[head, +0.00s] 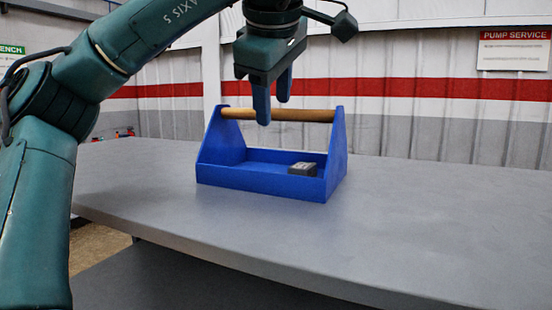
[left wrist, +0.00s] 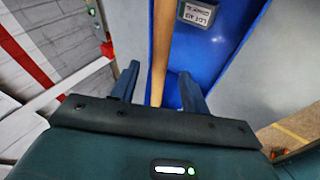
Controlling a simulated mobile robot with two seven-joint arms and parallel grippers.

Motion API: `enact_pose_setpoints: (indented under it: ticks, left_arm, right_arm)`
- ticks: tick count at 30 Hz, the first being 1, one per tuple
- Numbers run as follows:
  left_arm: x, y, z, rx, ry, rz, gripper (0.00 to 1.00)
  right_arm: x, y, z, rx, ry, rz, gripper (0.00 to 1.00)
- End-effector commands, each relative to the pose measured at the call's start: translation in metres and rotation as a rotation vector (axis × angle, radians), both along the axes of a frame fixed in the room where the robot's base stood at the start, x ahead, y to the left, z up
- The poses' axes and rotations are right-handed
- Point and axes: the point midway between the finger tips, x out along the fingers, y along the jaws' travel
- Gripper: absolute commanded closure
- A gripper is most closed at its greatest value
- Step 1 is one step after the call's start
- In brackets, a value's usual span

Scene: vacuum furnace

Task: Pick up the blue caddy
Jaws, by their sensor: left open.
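The blue caddy (head: 262,188) stands upright on the grey table. It has two tall end panels and a round wooden handle (head: 300,115) across the top. My left gripper (head: 273,108) points down over the handle, its fingers open. In the left wrist view the handle (left wrist: 161,45) runs between the two open fingers (left wrist: 158,90), with the caddy's blue floor (left wrist: 210,50) beyond. In the head view the nearer fingertip overlaps the handle in front; the farther one shows just above it. I see no contact. My right gripper is not in view.
A small grey labelled block (head: 303,169) lies inside the caddy near its right end; it also shows in the left wrist view (left wrist: 197,12). The grey table (head: 420,220) is clear around the caddy. A striped corrugated wall (head: 410,100) stands behind.

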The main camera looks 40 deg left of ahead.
Motion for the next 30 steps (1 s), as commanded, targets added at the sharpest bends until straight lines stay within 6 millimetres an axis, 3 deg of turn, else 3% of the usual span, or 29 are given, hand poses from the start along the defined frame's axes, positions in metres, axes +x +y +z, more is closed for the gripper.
enact_pose_setpoints:
  ticks: [9, 20, 30]
  left_arm:
    - [0.02, 0.014, -0.034, -0.002, 0.005, 0.0, 0.55]
    - [0.024, 0.018, -0.041, 0.0, 0.0, 0.001, 0.55]
    - [0.024, 0.018, -0.041, 0.0, 0.0, 0.001, 0.82]
  right_arm:
    - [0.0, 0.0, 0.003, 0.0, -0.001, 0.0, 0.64]
    - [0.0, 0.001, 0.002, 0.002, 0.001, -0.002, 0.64]
    - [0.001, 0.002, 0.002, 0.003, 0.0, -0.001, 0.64]
